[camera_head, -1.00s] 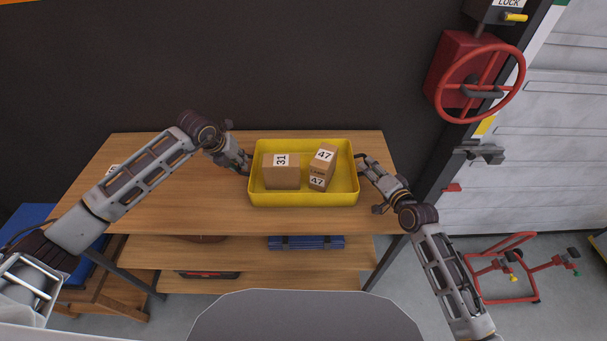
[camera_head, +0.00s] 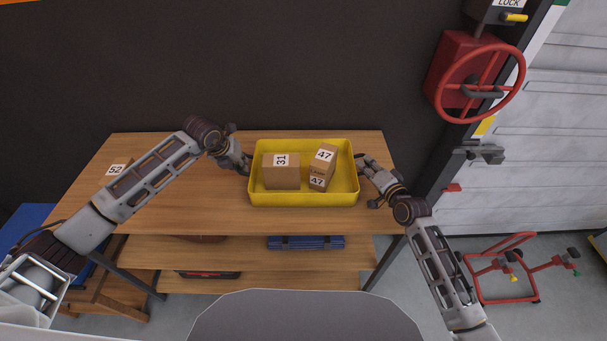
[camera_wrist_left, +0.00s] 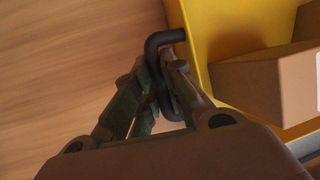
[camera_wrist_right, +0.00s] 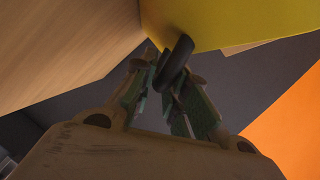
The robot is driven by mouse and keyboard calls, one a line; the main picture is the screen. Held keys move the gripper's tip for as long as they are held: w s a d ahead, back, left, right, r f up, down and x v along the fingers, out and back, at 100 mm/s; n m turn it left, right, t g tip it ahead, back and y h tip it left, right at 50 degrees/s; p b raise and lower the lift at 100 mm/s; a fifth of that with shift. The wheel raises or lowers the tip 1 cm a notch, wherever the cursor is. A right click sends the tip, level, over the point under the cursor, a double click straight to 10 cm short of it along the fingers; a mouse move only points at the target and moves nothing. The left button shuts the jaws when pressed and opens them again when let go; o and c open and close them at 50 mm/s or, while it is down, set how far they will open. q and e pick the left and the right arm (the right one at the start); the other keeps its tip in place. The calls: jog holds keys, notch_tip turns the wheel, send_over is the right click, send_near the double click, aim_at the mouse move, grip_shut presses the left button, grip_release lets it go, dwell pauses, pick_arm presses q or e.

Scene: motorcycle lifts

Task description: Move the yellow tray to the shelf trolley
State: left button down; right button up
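The yellow tray (camera_head: 303,200) rests on the wooden table, with cardboard boxes marked 31 (camera_head: 281,179) and 47 (camera_head: 328,172) inside. My left gripper (camera_head: 245,168) is at the tray's left side. In the left wrist view its fingers (camera_wrist_left: 162,75) close around a black handle (camera_wrist_left: 166,38) on the tray (camera_wrist_left: 190,45). My right gripper (camera_head: 362,167) is at the right side. In the right wrist view its fingers (camera_wrist_right: 168,75) are drawn in on the other black handle (camera_wrist_right: 176,60), under the yellow wall (camera_wrist_right: 220,25). The shelf trolley cannot be made out with certainty.
The wooden table (camera_head: 190,205) has lower shelves holding a blue case (camera_head: 305,242). A red wheel (camera_head: 480,84) is on the right. A red stand (camera_head: 505,270) is on the floor.

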pick_arm(q)
jog(key=shift+w+a+r, duration=0.1)
jog(key=shift+r, duration=0.2)
pick_arm(e)
jog(key=shift+d+r, duration=0.1)
jog(key=shift+r, duration=0.05)
grip_shut()
